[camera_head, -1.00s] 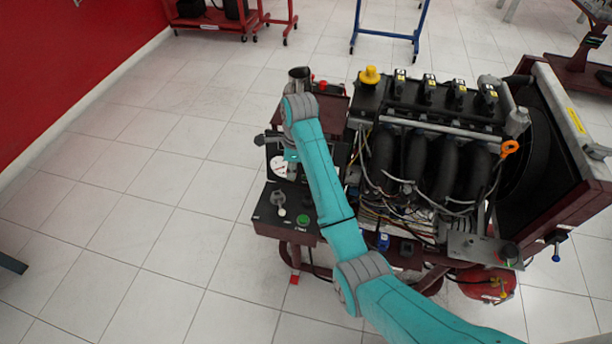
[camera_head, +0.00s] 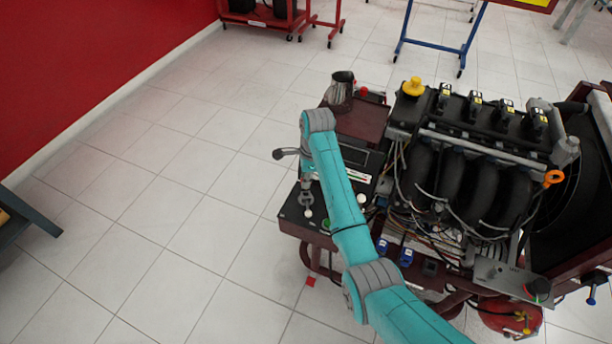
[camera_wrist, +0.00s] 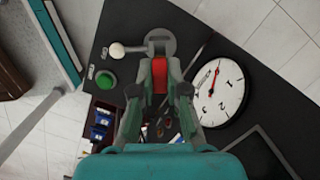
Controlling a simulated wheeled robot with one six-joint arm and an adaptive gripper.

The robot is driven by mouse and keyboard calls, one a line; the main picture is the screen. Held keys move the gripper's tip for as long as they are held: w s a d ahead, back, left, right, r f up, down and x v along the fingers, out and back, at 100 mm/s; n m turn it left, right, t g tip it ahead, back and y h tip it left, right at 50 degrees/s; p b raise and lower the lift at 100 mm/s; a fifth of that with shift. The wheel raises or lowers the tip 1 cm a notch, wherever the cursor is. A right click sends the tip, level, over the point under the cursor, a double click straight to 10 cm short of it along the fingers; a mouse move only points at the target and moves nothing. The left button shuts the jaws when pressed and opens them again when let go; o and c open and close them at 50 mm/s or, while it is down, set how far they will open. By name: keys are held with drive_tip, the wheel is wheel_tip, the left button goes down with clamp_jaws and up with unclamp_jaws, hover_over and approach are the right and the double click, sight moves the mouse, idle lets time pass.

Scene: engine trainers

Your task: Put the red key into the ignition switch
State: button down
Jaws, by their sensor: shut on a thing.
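My gripper (camera_wrist: 160,82) is shut on the red key, whose red body (camera_wrist: 160,70) shows between the two fingertips in the wrist view. The key's tip is not clearly seen. The fingertips are over the dark control panel (camera_wrist: 120,22), by a grey round fitting (camera_wrist: 162,40) with a rod to a white knob (camera_wrist: 117,50). I cannot tell whether this fitting is the ignition switch, nor whether the key touches it. In the head view, my arm reaches over the panel (camera_head: 291,212) and the key cannot be made out.
In the wrist view, a green button (camera_wrist: 106,79) is left of the gripper and a white dial gauge (camera_wrist: 217,92) is right. In the head view, the engine (camera_head: 465,180) stands right of my arm, with a metal jug (camera_head: 341,90) behind. Open floor lies left.

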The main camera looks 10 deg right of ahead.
drive_tip(key=shift+f, duration=2.3)
idle(0.7)
drive_tip(key=c, duration=0.8)
unclamp_jaws()
drive_tip(key=shift+o, duration=0.2)
drive_tip(key=shift+r, duration=0.2)
drive_tip(key=shift+r, duration=1.3)
drive_tip(key=shift+r, duration=0.1)
drive_tip(key=shift+r, duration=2.4)
